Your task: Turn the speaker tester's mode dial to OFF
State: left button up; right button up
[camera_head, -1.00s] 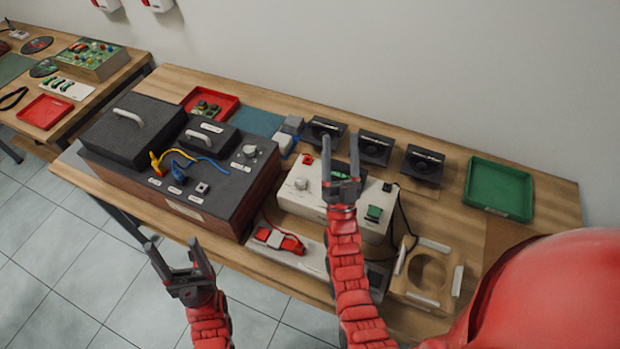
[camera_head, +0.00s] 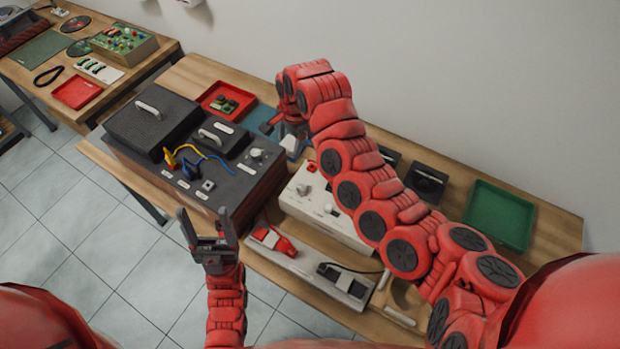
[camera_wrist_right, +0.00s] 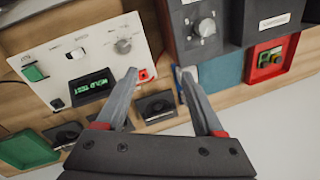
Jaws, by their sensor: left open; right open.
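The speaker tester looks to be the white box (camera_head: 345,231) in the middle of the bench, partly hidden by my right arm. Its round grey dial (camera_head: 302,187) also shows in the right wrist view (camera_wrist_right: 122,46). A lit green display (camera_wrist_right: 90,87) beside it seems to read "HOLD TEST". The dial's pointer setting is too small to read. My right gripper (camera_wrist_right: 158,75) is open and empty, above the bench behind the tester, with one finger near the tester's red part (camera_wrist_right: 145,75). It touches no dial. My left gripper (camera_head: 203,213) is open and empty before the bench's front edge.
A dark wood-sided box (camera_head: 225,185) with its own knob (camera_head: 256,153) and cables stands left of the tester. Black speakers (camera_head: 427,182) and a green tray (camera_head: 498,215) lie behind and right. A red tray (camera_head: 226,101) is behind left. A strip with clips lies in front.

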jog(key=s+d+r+g+h, duration=0.1)
jog(key=s+d+r, duration=0.1)
jog(key=s+d, duration=0.1)
jog(key=p, duration=0.5)
send_over(302, 187)
jog(key=shift+g+h, duration=0.3)
notch_tip(302, 187, down, 12)
jog(key=shift+s+r, duration=0.1)
jog(key=shift+r, duration=0.05)
notch_tip(302, 187, down, 4)
jog(key=shift+a+f+b, duration=0.1)
jog(key=shift+f+b, duration=0.15)
jog(key=shift+b, duration=0.15)
jog(key=shift+f, duration=0.65)
jog(key=shift+c, duration=0.2)
grip_shut()
